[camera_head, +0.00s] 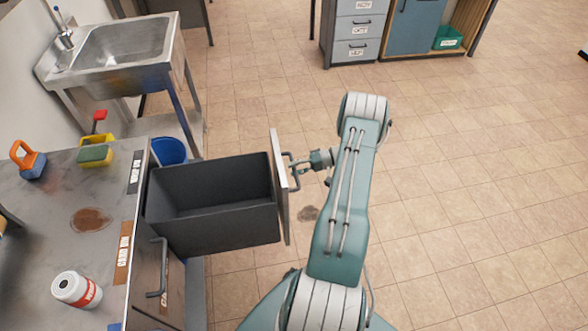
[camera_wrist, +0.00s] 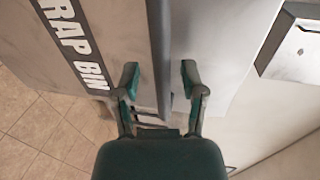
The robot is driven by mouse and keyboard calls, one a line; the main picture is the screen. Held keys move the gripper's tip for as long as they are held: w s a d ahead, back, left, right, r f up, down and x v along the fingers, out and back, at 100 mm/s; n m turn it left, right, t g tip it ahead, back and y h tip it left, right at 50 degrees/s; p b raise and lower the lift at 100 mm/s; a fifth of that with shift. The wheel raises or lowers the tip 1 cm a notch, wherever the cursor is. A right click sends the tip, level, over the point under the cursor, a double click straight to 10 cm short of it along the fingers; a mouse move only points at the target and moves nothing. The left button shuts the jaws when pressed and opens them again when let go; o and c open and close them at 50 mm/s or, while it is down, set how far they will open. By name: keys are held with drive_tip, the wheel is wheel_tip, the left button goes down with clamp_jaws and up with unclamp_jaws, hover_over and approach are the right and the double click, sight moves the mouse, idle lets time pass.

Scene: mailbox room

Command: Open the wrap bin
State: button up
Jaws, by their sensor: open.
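The wrap bin (camera_head: 213,232) is a dark grey, open-topped drawer pulled well out of the metal counter, and it looks empty. Its pale front panel (camera_head: 281,190) faces right and carries a bar handle. In the wrist view the panel (camera_wrist: 100,25) shows lettering ending in "RAP BIN". My gripper (camera_head: 299,167) is at the handle on the outer side of the panel. In the wrist view its two green-tipped fingers (camera_wrist: 160,78) are apart, one on each side of the dark handle bar (camera_wrist: 160,35). Contact between fingers and bar cannot be told.
Another closed drawer with a handle (camera_head: 160,268) is nearer. A sink (camera_head: 120,45) stands behind. Tiled floor (camera_head: 470,190) is clear on the right.

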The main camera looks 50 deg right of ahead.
drive_tip(key=v, duration=1.1)
drive_tip(key=shift+s+d, duration=0.2)
drive_tip(key=shift+d, duration=0.1)
drive_tip(key=shift+f, duration=0.1)
drive_tip(key=w+a+r+n+g+h, duration=0.25)
drive_tip(key=w+a+r+g, duration=0.2)
drive_tip(key=a+r, duration=0.65)
drive_tip(key=w+a+r+n+g+h, duration=0.1)
drive_tip(key=w+a+r+g+h, duration=0.4)
drive_tip(key=a+r, duration=0.6)
drive_tip(key=s+a+r+n+t+h, duration=0.2)
drive_tip(key=s+a+r, duration=0.3)
drive_tip(key=a+r, duration=0.6)
drive_tip(key=s+a+r+n+t+h, duration=0.1)
drive_tip(key=s+a+r+t+h, duration=0.1)
drive_tip(key=s+a, duration=0.7)
drive_tip(key=shift+s+a+n+t+h, duration=0.35)
drive_tip(key=shift+s+t+h, duration=0.2)
drive_tip(key=shift+s+t, duration=0.4)
